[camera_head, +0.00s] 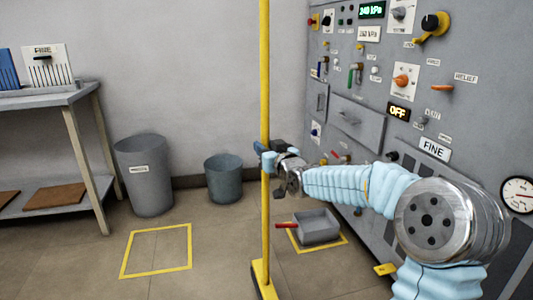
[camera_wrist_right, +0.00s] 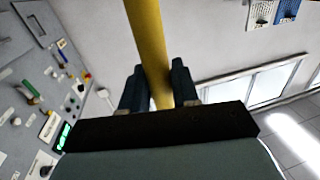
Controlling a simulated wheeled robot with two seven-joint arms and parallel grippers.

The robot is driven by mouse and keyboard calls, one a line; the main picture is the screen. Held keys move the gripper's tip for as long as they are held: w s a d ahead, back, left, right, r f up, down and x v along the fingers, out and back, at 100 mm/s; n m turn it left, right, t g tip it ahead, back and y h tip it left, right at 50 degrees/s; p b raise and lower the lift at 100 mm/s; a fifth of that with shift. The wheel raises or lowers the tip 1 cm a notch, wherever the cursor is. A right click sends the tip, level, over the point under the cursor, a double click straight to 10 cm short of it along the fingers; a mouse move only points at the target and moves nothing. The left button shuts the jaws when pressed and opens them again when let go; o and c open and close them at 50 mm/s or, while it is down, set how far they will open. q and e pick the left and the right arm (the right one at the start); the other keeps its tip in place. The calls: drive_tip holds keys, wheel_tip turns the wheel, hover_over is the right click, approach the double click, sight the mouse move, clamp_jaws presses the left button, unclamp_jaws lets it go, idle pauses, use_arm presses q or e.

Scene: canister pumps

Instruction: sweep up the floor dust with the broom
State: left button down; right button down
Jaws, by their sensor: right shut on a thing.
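The broom is a tall yellow pole (camera_head: 265,100) that stands nearly upright in the head view, with its yellow and dark head (camera_head: 262,280) low at the bottom edge. My right gripper (camera_head: 267,160) is shut on the pole at about mid-height. In the right wrist view the yellow pole (camera_wrist_right: 150,50) passes between the two dark fingers (camera_wrist_right: 160,88). A grey dustpan (camera_head: 318,228) with a red handle lies on the floor to the right of the pole, inside a yellow outline. I cannot make out dust on the floor. My left gripper is not in view.
A grey control panel (camera_head: 350,120) fills the right side. A grey bin (camera_head: 146,180) and a smaller blue-grey bucket (camera_head: 223,178) stand by the wall. A table (camera_head: 50,98) is at the left. An empty yellow floor outline (camera_head: 157,251) lies before the bins.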

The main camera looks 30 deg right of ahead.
drive_tip(key=shift+r+p, duration=0.4)
drive_tip(key=shift+r, duration=0.95)
